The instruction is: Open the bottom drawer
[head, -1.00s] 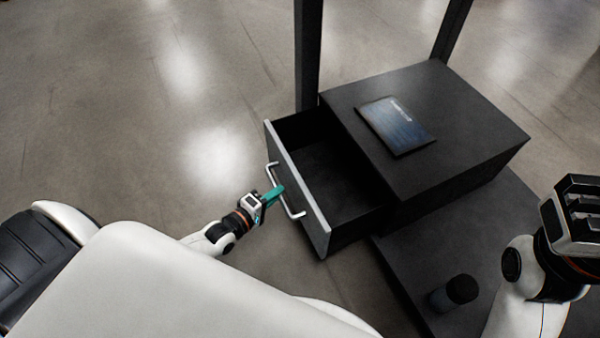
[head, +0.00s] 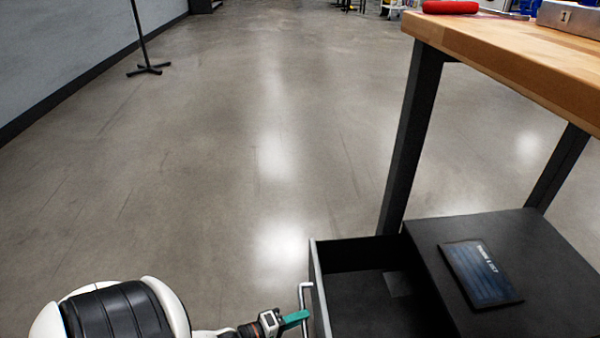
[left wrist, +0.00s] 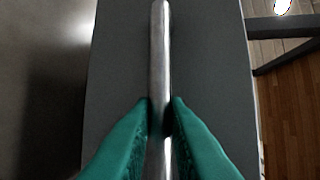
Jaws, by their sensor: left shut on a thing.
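The bottom drawer (head: 350,308) is a dark box pulled out to the left from the black cabinet (head: 540,255) under the workbench. Its inside shows, with a small grey patch on its floor. The silver bar handle (head: 304,290) runs along its front face; it also shows in the left wrist view (left wrist: 160,45). My left gripper (head: 303,318) has teal fingers at the handle. In the left wrist view the fingers (left wrist: 160,110) are closed around the bar, one on each side. My right gripper is not in view.
The wooden bench top (head: 510,55) overhangs at upper right, on black legs (head: 412,140). A dark panel with writing (head: 480,273) lies on the cabinet. A red object (head: 450,7) is on the bench. The floor (head: 220,190) to the left is clear; a stand (head: 150,69) is far back.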

